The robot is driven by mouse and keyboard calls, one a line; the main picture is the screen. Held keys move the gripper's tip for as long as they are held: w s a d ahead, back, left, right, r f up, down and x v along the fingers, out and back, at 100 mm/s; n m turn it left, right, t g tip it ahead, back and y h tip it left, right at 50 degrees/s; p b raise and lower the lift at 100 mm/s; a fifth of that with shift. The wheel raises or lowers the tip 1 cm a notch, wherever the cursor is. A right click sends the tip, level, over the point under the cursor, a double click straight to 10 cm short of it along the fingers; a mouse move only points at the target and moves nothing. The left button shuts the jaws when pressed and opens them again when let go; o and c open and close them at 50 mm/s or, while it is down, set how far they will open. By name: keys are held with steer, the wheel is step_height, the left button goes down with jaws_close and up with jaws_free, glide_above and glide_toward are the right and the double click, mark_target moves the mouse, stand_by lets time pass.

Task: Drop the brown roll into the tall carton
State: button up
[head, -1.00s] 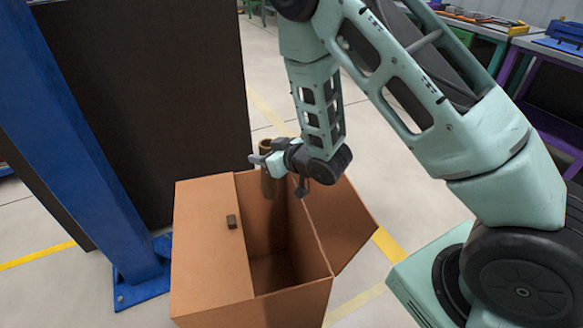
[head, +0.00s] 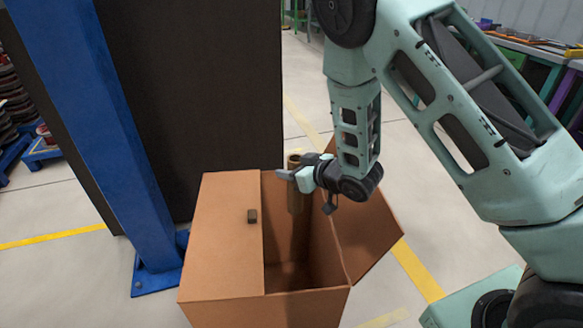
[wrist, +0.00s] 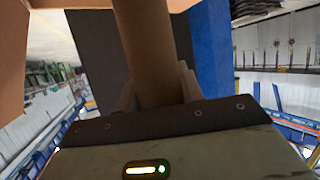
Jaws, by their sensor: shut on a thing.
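The tall carton (head: 222,240) stands on the floor with its top open. One flap lies flat over the left part and another flap (head: 368,228) leans outward at the right. My gripper (head: 290,175) is over the opening at the carton's far end, shut on the brown roll (head: 295,198). The roll is upright, with its top end above the jaws and its lower part hanging down within the carton's opening. In the wrist view the roll (wrist: 148,50) runs up from between the two fingers (wrist: 158,92). The roll's lower end is hard to make out against the dark carton inside.
A blue post (head: 105,140) with a floor plate stands left of the carton. A dark panel (head: 190,90) is behind it. Benches with tools (head: 530,45) stand at the back right.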

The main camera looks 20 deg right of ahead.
steer(key=shift+f, duration=0.1)
steer(key=o, duration=1.1)
steer(key=shift+c, duration=0.2)
steer(key=p+v, duration=0.8)
steer(key=v, duration=0.4)
steer(key=shift+p, duration=0.4)
steer(key=shift+a, duration=0.1)
